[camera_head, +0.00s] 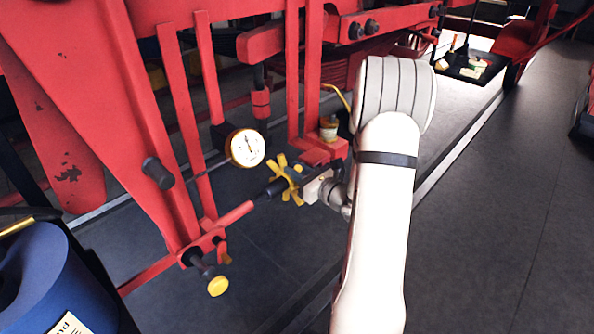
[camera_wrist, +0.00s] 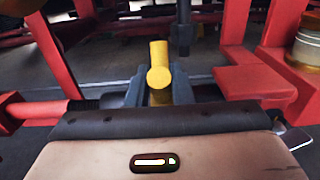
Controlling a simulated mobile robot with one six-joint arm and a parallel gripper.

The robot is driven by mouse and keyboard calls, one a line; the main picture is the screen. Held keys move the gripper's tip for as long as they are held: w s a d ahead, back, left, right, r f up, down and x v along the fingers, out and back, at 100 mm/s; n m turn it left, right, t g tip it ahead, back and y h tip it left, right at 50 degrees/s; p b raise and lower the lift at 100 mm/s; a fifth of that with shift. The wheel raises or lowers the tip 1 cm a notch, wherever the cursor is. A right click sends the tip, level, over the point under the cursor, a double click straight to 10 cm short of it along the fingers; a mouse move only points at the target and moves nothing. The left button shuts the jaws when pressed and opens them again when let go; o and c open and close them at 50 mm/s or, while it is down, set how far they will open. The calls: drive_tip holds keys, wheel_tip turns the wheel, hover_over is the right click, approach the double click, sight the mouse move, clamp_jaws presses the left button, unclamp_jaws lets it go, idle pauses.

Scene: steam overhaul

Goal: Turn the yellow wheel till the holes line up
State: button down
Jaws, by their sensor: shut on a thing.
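The yellow wheel (camera_head: 284,178) is a star-shaped handwheel with several spokes, set on a red rod (camera_head: 236,214) with a dark sleeve beside it, low on the red frame. My gripper (camera_head: 306,189) reaches it from the right. In the wrist view, my gripper (camera_wrist: 159,92) has its two grey fingers on either side of one yellow spoke (camera_wrist: 159,77), shut on it. The spoke points up and its round end faces the camera. The rest of the wheel is hidden there by my gripper. I cannot make out the holes in either view.
A white dial gauge (camera_head: 246,148) hangs just above the wheel. A yellow knob (camera_head: 218,286) is at lower left, and a blue drum (camera_head: 48,285) stands at the left edge. Red bars crowd the wheel; a brass-and-glass pot (camera_wrist: 307,45) is right. Open floor (camera_head: 490,210) lies right.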

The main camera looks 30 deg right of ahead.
sight(304, 204)
drive_tip(key=shift+f, duration=0.1)
drive_tip(key=shift+s+d+f+b, duration=0.25)
drive_tip(key=shift+s+f+b, duration=0.45)
drive_tip(key=shift+f+b, duration=0.2)
drive_tip(key=shift+s+d+f+b, duration=0.2)
drive_tip(key=shift+s+f+b, duration=0.55)
drive_tip(key=shift+f, duration=0.25)
drive_tip(key=shift+w, duration=0.1)
drive_tip(key=shift+f+b, duration=2.35)
drive_tip(key=shift+f, duration=0.2)
